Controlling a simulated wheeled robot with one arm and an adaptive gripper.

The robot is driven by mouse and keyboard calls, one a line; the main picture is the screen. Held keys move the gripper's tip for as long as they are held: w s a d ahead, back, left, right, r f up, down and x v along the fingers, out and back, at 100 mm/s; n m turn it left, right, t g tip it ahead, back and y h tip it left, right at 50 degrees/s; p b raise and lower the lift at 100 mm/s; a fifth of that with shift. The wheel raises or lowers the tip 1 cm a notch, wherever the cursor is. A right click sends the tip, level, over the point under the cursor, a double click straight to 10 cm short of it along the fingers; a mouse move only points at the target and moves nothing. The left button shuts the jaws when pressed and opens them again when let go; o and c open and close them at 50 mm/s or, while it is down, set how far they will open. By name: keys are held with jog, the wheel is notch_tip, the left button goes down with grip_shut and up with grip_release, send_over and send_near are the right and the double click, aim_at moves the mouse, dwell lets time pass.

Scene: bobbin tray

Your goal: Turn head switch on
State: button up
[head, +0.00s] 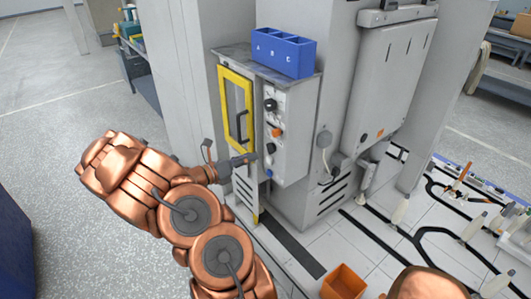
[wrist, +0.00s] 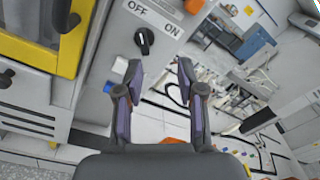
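The head switch appears to be the black rotary knob (wrist: 145,41) under the printed OFF and ON labels in the wrist view. Its handle seems to lean toward the OFF side. In the head view a black knob (head: 270,148) on the grey control panel, below an orange knob (head: 276,132), looks like the same one. My gripper (wrist: 159,70) is open and empty in the wrist view, its fingers apart below the knob and not around it. In the head view my gripper (head: 246,159) is just left of the panel; whether it touches is unclear.
A yellow-framed door (head: 236,108) is left of the panel. A blue bin (head: 284,53) marked A, B, C stands on top of the cabinet. A blue part (head: 268,173) is below the knob. An orange box (head: 343,283) is on the floor. Open floor lies left.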

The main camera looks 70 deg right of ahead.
aim_at(268, 150)
jog(key=shift+n+h, duration=0.3)
jog(key=shift+n, duration=0.5)
jog(key=shift+s+d+f+p, duration=0.2)
jog(key=shift+s+d+f, duration=0.25)
jog(key=shift+d, duration=0.9)
jog(key=shift+s+d+f+p, duration=0.25)
jog(key=shift+s+d, duration=0.35)
jog(key=shift+d, duration=0.7)
jog(key=shift+s+d+f+p, duration=0.2)
jog(key=shift+s+d+f, duration=0.25)
jog(key=shift+d, duration=0.9)
jog(key=shift+r, duration=0.1)
grip_shut()
